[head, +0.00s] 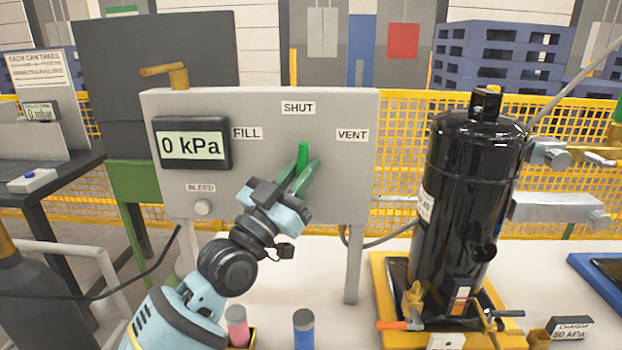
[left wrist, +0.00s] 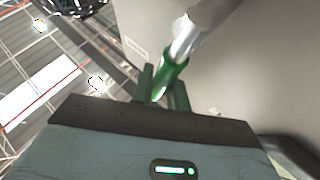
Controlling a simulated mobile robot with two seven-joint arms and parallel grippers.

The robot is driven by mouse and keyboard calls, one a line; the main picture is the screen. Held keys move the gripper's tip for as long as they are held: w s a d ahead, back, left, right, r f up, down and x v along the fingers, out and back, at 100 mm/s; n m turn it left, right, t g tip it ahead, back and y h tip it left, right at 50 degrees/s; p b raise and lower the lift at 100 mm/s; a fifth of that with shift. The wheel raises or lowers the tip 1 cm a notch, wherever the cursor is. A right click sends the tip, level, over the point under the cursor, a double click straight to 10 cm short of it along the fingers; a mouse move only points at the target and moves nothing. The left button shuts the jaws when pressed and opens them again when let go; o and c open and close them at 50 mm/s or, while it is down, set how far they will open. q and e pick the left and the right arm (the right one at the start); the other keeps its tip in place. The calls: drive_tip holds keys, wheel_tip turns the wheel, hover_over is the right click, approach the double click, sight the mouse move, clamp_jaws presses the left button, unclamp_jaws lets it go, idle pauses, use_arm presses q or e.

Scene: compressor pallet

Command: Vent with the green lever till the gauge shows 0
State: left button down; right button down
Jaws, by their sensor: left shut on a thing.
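The grey panel (head: 270,122) carries a gauge (head: 191,144) that reads 0 kPa. In the left wrist view the green lever (left wrist: 171,75) sits between the fingers (left wrist: 163,90), on a light metal shaft. My right gripper is not in view.
A black compressor (head: 470,190) stands on a yellow pallet (head: 384,283) at the right. A display (head: 573,330) reads 50 kPa.

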use_arm(q)
drive_tip(key=shift+a+n+t+y, duration=0.4)
drive_tip(key=shift+n+t, duration=0.2)
drive_tip(key=shift+n, duration=0.3)
drive_tip(key=c, duration=1.6)
unclamp_jaws()
drive_tip(key=shift+c, duration=0.2)
drive_tip(key=shift+s+f, duration=0.1)
drive_tip(key=b+v, duration=0.1)
drive_tip(key=v, duration=0.6)
drive_tip(key=shift+s+a, duration=0.2)
drive_tip(key=shift+f, duration=0.15)
